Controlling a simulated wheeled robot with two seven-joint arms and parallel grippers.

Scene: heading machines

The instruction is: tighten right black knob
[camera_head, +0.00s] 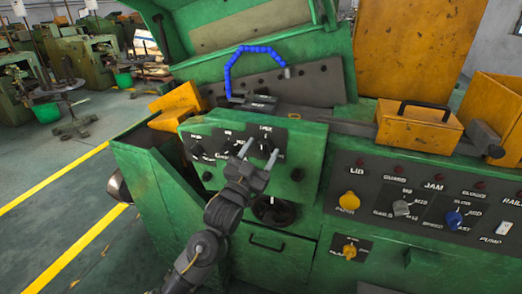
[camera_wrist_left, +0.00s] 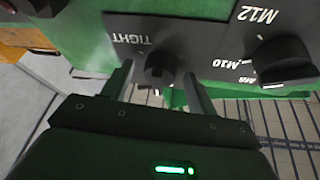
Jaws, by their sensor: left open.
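The right black knob (camera_head: 267,146) is on the upper green machine's dark control panel. My left gripper (camera_head: 260,151) is in front of it, with its two fingers apart and pointing at the panel. In the left wrist view, a black knob (camera_wrist_left: 161,68) beside the word TIGHT lies between the open fingers (camera_wrist_left: 160,85). I cannot tell whether either finger touches it. Another black knob (camera_wrist_left: 283,60), near the M10 and M12 marks, is to the right in that view. A left black knob (camera_head: 197,150) shows in the head view. My right gripper is not in view.
A black handwheel (camera_head: 274,210) is below the panel. A lower panel at right carries a yellow knob (camera_head: 349,201), a grey knob (camera_head: 401,208) and a blue knob (camera_head: 454,219). A blue hose (camera_head: 240,60) arches above. Open floor with yellow lines is at left.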

